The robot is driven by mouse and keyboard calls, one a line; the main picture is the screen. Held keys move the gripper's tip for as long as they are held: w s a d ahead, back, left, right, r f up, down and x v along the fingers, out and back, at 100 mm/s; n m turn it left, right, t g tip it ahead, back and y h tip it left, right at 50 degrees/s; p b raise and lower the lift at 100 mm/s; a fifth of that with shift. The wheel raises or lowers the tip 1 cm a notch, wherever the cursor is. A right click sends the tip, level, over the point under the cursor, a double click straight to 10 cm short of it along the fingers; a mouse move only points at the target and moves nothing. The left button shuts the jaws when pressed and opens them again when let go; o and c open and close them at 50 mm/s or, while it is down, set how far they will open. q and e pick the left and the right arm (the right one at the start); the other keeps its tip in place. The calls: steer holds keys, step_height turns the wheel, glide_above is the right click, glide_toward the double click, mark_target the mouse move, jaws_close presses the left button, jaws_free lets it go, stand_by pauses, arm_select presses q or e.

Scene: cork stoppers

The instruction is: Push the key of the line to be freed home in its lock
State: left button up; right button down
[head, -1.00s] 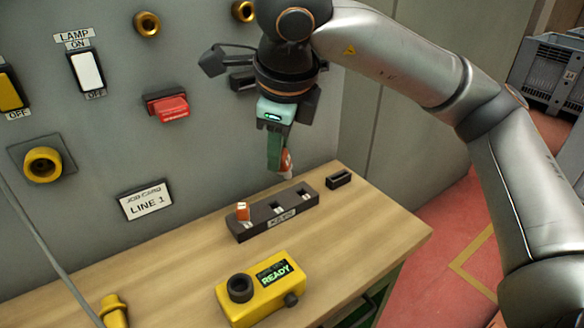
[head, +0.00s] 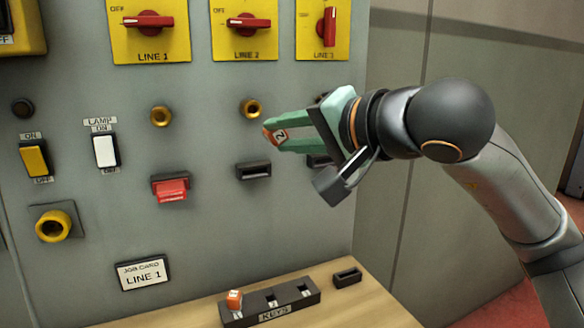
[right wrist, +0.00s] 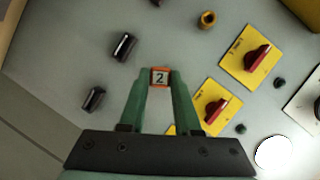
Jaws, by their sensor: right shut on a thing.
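My right gripper (head: 274,138) is shut on an orange key with a white tag reading 2 (head: 281,135). In the right wrist view the tag 2 (right wrist: 160,78) sits between the green fingertips. The key is in front of the panel, just below and right of the second brass lock (head: 251,109) in the head view, seemingly apart from it. The first brass lock (head: 161,116) is under the LINE 1 switch (head: 150,23). The third lock is hidden by my gripper. Another orange key (head: 234,299) stands in the rack's left slot. The job card (head: 143,273) reads LINE 1. My left gripper is not in view.
The key rack (head: 275,314) is on the wooden bench (head: 378,306), its other slots empty. Below the locks are a red block (head: 172,190) and a black holder (head: 254,171). LINE 2 (head: 247,24) and LINE 3 (head: 329,27) switches are above. Rocker switches and a yellow ring are at left.

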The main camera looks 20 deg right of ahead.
steer(key=shift+w+d+r+n+y+p, duration=0.15)
steer(key=shift+w+r+y+p, duration=0.1)
steer(key=shift+w+r, duration=0.25)
steer(key=shift+w+a+r+n+y+p, duration=0.1)
steer(key=shift+w+r+n+y+p, duration=0.15)
steer(key=shift+w, duration=0.35)
steer(key=shift+w+p, duration=0.4)
steer(key=shift+w, duration=1.3)
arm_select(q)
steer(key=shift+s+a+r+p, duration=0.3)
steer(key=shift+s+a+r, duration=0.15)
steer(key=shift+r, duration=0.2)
arm_select(e)
steer(key=shift+w, duration=0.3)
arm_select(q)
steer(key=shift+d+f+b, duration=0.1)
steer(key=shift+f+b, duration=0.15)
steer(key=shift+b, duration=0.1)
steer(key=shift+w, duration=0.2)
